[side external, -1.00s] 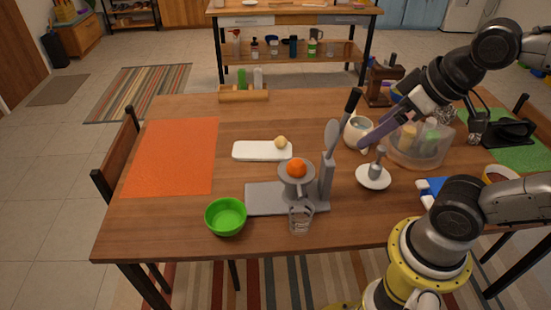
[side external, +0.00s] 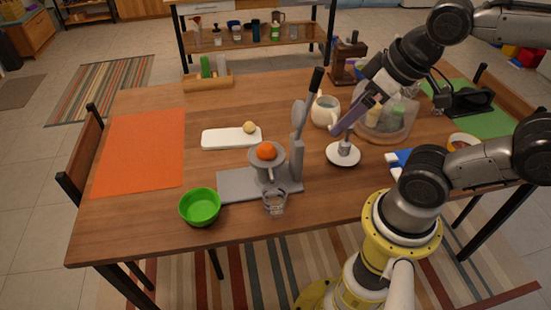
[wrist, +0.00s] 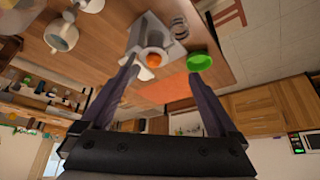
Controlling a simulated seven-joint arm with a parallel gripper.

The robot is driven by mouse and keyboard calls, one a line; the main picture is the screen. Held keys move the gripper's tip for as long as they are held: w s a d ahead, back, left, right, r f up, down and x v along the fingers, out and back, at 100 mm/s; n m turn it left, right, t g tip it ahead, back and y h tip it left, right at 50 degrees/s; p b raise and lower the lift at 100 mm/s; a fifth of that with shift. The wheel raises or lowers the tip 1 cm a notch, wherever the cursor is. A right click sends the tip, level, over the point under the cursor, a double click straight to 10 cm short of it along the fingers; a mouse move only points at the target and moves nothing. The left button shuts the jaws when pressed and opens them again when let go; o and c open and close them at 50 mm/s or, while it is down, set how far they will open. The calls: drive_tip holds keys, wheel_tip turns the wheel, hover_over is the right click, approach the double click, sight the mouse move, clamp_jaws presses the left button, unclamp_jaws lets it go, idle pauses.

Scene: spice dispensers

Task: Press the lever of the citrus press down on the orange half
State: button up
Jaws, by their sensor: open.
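The grey citrus press (side external: 235,184) stands on the wooden table, and its base also shows in the wrist view (wrist: 150,35). The orange half (side external: 266,151) sits on top of the press cup. The lever (side external: 300,115) is raised, pointing up on the right side of the press, with a dark handle end (side external: 315,80). A clear glass (side external: 275,202) stands at the front of the press, below the cup. My gripper (side external: 340,130) is open and empty, to the right of the lever and apart from it, above the white dish. In the wrist view the orange half (wrist: 154,60) shows between the fingers.
A green bowl (side external: 200,207) is left of the press. A white board (side external: 231,138) with a round yellowish piece (side external: 249,128) lies behind it. A white pot (side external: 325,111), a white dish (side external: 343,154) and a clear container (side external: 386,125) stand close to my gripper.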

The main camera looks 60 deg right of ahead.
drive_tip(key=shift+c, duration=1.2)
drive_tip(key=shift+s+f+m, duration=0.15)
drive_tip(key=shift+s+m, duration=0.05)
drive_tip(key=shift+m, duration=0.2)
drive_tip(key=shift+c, duration=1.1)
drive_tip(key=shift+s+a+r+m+g, duration=0.2)
drive_tip(key=shift+s+m+g, duration=0.1)
drive_tip(key=shift+m, duration=0.2)
drive_tip(key=shift+c, duration=1.3)
drive_tip(key=r+m, duration=0.1)
drive_tip(key=m, duration=0.1)
drive_tip(key=r+m+g, duration=0.1)
drive_tip(key=m, duration=0.1)
drive_tip(key=w+r+m+y, duration=0.1)
drive_tip(key=r+m, duration=0.1)
drive_tip(key=shift+w+a+r+m+g, duration=0.1)
drive_tip(key=shift+a+m+g, duration=0.2)
clamp_jaws()
drive_tip(key=w+d+r+m+g+y, duration=0.1)
drive_tip(key=w+d+r+m+y, duration=0.1)
drive_tip(key=w+d+r+m, duration=0.45)
drive_tip(key=s+d+f+m+y, duration=0.1)
drive_tip(key=s+d+f+m, duration=0.15)
drive_tip(key=d+m, duration=0.95)
drive_tip(key=w+a+f+n, duration=0.2)
drive_tip(key=w+a+f, duration=0.2)
drive_tip(key=f, duration=0.4)
drive_tip(key=shift+w+a+t, duration=0.3)
drive_tip(key=shift+w+t, duration=0.1)
drive_tip(key=shift+w, duration=0.35)
